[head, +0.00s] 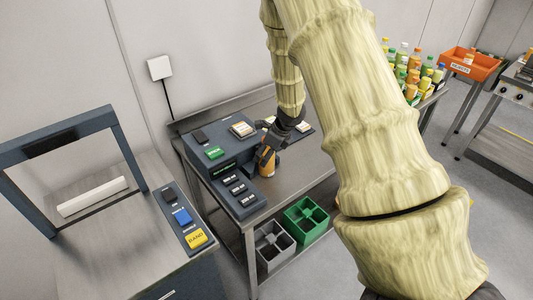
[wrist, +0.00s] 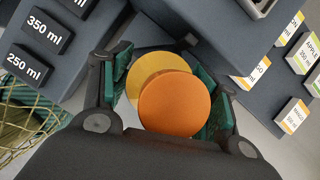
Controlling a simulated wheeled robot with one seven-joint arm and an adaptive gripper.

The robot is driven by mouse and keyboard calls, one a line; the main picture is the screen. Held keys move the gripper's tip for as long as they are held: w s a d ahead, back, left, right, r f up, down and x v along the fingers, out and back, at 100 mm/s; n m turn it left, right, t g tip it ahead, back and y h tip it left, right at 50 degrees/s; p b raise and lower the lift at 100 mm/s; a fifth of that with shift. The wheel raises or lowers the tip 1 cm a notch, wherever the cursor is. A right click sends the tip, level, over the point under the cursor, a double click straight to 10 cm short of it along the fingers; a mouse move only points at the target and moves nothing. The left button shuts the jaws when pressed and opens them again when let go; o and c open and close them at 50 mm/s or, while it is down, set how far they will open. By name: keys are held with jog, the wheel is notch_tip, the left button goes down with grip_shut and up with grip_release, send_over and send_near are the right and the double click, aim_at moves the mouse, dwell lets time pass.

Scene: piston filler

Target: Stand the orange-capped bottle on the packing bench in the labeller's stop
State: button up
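The orange-capped bottle (head: 267,170) is upright at the front of the dark blue labeller (head: 215,160), low by the steel bench top. In the wrist view its round orange cap (wrist: 175,103) shows from above, with a yellow-orange disc of the body behind it. My gripper (head: 266,155) is over the bottle, pointing down. In the wrist view my gripper (wrist: 170,95) has its teal pads on either side of the bottle, close against it, and looks shut on it. I cannot tell whether the bottle's base touches the surface. The labeller's stop is not clearly visible.
Volume buttons (wrist: 43,30) and label cards (wrist: 293,115) flank the gripper. Grey (head: 273,243) and green (head: 306,218) crates sit on the shelf below. A banding machine (head: 60,135) stands left. Several bottles (head: 412,75) and an orange bin (head: 470,65) are at the far right.

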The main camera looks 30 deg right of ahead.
jog(key=shift+o, duration=1)
jog(key=shift+r, duration=0.1)
jog(key=shift+r, duration=0.15)
jog(key=b+v, duration=0.3)
jog(key=v, duration=0.9)
